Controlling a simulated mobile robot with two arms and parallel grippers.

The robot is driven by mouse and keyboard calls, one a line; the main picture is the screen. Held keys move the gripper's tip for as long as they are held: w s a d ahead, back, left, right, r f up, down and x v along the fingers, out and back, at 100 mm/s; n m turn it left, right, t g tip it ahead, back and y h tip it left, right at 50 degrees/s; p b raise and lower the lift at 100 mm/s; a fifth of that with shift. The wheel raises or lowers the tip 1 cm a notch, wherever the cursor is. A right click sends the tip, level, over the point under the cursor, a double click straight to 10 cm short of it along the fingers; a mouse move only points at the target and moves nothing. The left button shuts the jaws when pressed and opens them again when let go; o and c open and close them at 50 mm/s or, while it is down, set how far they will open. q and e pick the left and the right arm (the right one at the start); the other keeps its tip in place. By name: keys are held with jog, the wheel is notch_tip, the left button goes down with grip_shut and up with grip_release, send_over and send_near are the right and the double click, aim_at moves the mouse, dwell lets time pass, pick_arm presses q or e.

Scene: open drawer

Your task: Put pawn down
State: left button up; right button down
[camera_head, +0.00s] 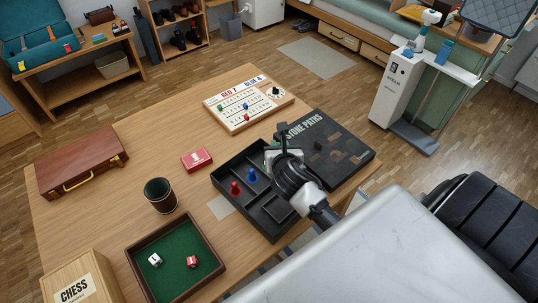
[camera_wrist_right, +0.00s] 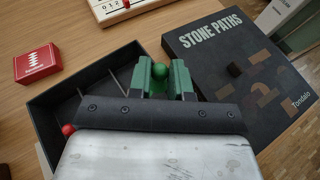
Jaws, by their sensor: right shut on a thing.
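My right gripper (camera_head: 278,153) is over the far part of the black compartment tray (camera_head: 236,168). In the right wrist view, its jaws (camera_wrist_right: 160,82) are shut on a green pawn (camera_wrist_right: 159,70), whose round head shows between them. The pawn's lower part is hidden, so I cannot tell whether it touches the tray floor. A red pawn (camera_head: 235,188) and a blue pawn (camera_head: 252,175) stand in the tray. A small part of the red pawn also shows at the left in the right wrist view (camera_wrist_right: 68,129). My left gripper is not in view.
The dark Stone Paths box lid (camera_head: 340,155) lies right of the tray, with a small black piece on it. A red card box (camera_head: 197,160), a score board (camera_head: 225,103), a dice cup (camera_head: 160,195) and a green dice tray (camera_head: 190,240) are nearby.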

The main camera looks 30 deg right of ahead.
jog(key=shift+w+a+f+b, duration=0.25)
jog(key=shift+w+f, duration=0.25)
jog(key=shift+f, duration=0.55)
jog(key=shift+w+a+f+b, duration=0.1)
jog(key=shift+w+a+f, duration=0.2)
jog(key=shift+w+f, duration=0.5)
jog(key=shift+w+a+f+b, duration=0.2)
jog(key=shift+w+a+f, duration=0.1)
jog(key=shift+f, duration=0.95)
jog(key=shift+s, duration=0.1)
jog(key=shift+f, duration=0.6)
jog(key=c, duration=1)
grip_release()
jog(key=shift+c, duration=0.2)
jog(key=shift+r, duration=0.55)
jog(key=v, duration=1.2)
jog(key=shift+r+p, duration=0.15)
jog(key=shift+p, duration=0.15)
